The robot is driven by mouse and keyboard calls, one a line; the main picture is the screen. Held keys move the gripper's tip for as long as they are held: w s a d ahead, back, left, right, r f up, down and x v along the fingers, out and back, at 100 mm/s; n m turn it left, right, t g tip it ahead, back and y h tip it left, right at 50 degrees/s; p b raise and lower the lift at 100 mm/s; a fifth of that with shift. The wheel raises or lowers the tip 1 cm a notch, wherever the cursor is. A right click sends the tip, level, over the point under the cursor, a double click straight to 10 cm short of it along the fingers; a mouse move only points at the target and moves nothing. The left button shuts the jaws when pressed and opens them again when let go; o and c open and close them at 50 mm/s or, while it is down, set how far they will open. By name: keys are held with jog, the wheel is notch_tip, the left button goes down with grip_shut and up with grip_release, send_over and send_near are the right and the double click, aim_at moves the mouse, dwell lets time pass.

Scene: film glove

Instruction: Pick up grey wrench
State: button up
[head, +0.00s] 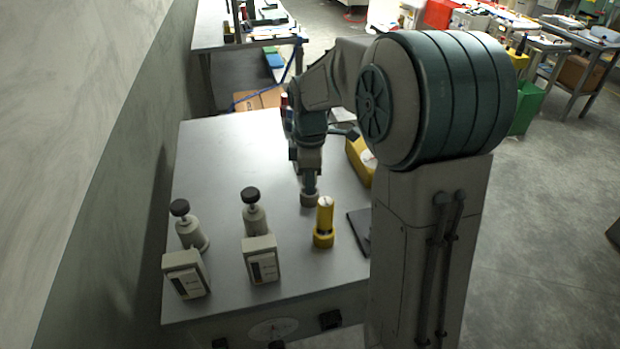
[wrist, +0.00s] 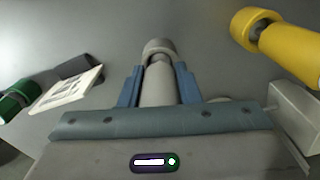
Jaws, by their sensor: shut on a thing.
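The grey wrench (head: 309,199) is a thick grey piece with a ring-like wide end, on or just above the grey table (head: 215,165). It also shows in the wrist view (wrist: 158,47), pointing away between the blue fingers. My gripper (wrist: 159,72) is shut on its shaft, one finger on each side. In the head view my gripper (head: 311,180) hangs down over the wrench and hides its upper part. I cannot tell whether the wrench touches the table.
A yellow piece of similar shape (head: 324,222) stands close by at the front right. A yellow thing (head: 358,158) and a dark flat piece (head: 360,228) lie right. The table's back left is clear; a wall (head: 90,150) runs left.

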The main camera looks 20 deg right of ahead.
jog(key=shift+r, duration=0.55)
notch_tip(320, 180, up, 3)
jog(key=shift+f, duration=0.1)
jog(key=s+d+r, duration=0.3)
jog(key=d+r, duration=0.3)
jog(key=d, duration=0.5)
jog(key=shift+s+d+r, duration=0.15)
jog(key=shift+r, duration=0.15)
jog(key=shift+o, duration=0.4)
